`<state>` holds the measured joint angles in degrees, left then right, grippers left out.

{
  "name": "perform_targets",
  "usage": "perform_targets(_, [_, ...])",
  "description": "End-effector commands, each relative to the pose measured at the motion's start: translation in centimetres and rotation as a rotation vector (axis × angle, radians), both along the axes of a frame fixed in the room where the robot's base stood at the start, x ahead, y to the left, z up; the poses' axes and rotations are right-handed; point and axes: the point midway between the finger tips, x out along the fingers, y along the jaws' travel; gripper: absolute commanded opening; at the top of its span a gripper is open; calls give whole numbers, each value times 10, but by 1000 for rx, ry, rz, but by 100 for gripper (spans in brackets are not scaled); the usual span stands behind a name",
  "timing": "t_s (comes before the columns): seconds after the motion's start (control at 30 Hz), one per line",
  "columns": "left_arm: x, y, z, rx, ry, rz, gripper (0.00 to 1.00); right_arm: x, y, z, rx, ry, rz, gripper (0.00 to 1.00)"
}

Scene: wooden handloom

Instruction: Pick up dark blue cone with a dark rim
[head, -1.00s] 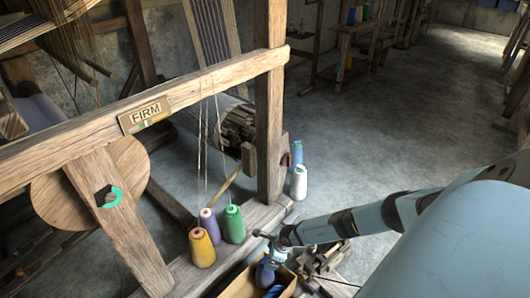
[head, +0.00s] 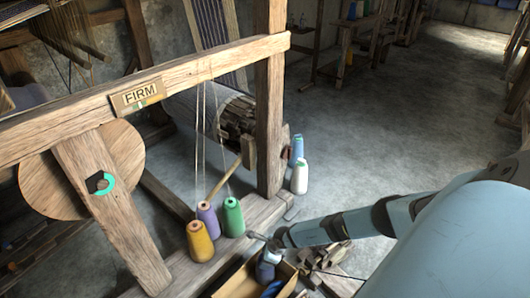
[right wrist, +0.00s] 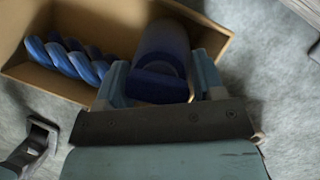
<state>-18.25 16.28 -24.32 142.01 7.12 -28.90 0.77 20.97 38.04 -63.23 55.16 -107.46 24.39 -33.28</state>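A dark blue cone (right wrist: 160,55) shows in the right wrist view between the two fingers of my right gripper (right wrist: 160,84). One finger is close on each side of it; I cannot tell whether they press on it. The near end of the cone is dark and shaded. In the head view the cone (head: 265,271) shows over the cardboard box (head: 235,283), just below my right gripper (head: 268,252). I cannot tell whether it rests in the box or hangs just above it. My left gripper is not in view.
Twisted blue skeins (right wrist: 70,58) lie in the box beside the cone. Yellow (head: 200,242), purple (head: 208,218) and green (head: 233,217) cones stand on the loom's beam.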

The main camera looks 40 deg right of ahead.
Motion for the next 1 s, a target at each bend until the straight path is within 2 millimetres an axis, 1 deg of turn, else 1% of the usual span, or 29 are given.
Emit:
perform_targets(0.03, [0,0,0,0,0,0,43,0,0,0,0,0,0,51])
perform_targets(0.07, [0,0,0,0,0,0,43,0,0,0,0,0,0,44])
perform_targets(0.1, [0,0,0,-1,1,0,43,0,0,0,0,0,0,35])
perform_targets(0.17, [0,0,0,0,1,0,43,0,0,0,0,0,0,21])
perform_targets(0.2, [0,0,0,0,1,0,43,0,0,0,0,0,0,12])
perform_targets(0.23, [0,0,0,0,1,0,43,0,0,0,0,0,0,6])
perform_targets(0.5, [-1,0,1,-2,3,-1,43,1,0,2,1,-1,0,6])
perform_targets(0.67, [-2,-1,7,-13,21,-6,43,1,0,13,0,-2,1,6])
perform_targets(0.77, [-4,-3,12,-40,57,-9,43,1,0,27,0,-2,0,6])
perform_targets(0.8, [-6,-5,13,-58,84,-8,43,1,0,35,0,-2,1,6])
perform_targets(0.83, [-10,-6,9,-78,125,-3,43,1,-1,42,0,-2,1,6])
perform_targets(0.9, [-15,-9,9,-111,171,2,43,1,-1,58,0,-3,1,6])
perform_targets(0.97, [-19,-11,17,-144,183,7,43,1,-1,74,0,-2,1,6])
perform_targets(1.0, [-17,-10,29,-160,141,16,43,1,0,84,0,-2,3,6])
